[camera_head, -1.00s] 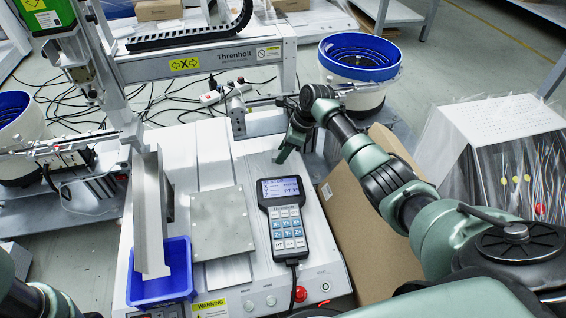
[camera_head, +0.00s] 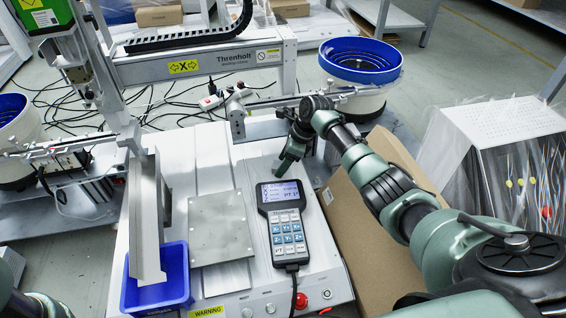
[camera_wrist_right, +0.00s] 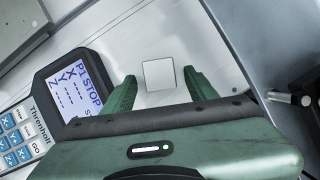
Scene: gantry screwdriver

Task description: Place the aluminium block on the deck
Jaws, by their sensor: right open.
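The aluminium block (camera_wrist_right: 158,74) is a small square silver piece. In the right wrist view it lies flat on the pale deck (camera_wrist_right: 200,25), seen between the fingertips with clear space on both sides. My right gripper (camera_wrist_right: 158,88) is open, and its two green fingers do not touch the block. In the head view the right gripper (camera_head: 284,168) is low over the deck (camera_head: 232,160), just beyond the handheld pendant (camera_head: 283,220). I cannot make out the block in the head view. My left gripper is out of view.
A flat grey plate (camera_head: 220,228) lies left of the pendant. A blue bin (camera_head: 160,283) stands at the front left under a tall metal rail (camera_head: 145,215). A blue-rimmed bowl feeder (camera_head: 360,58) stands behind my right arm. A cardboard box (camera_head: 375,235) lies beside the deck.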

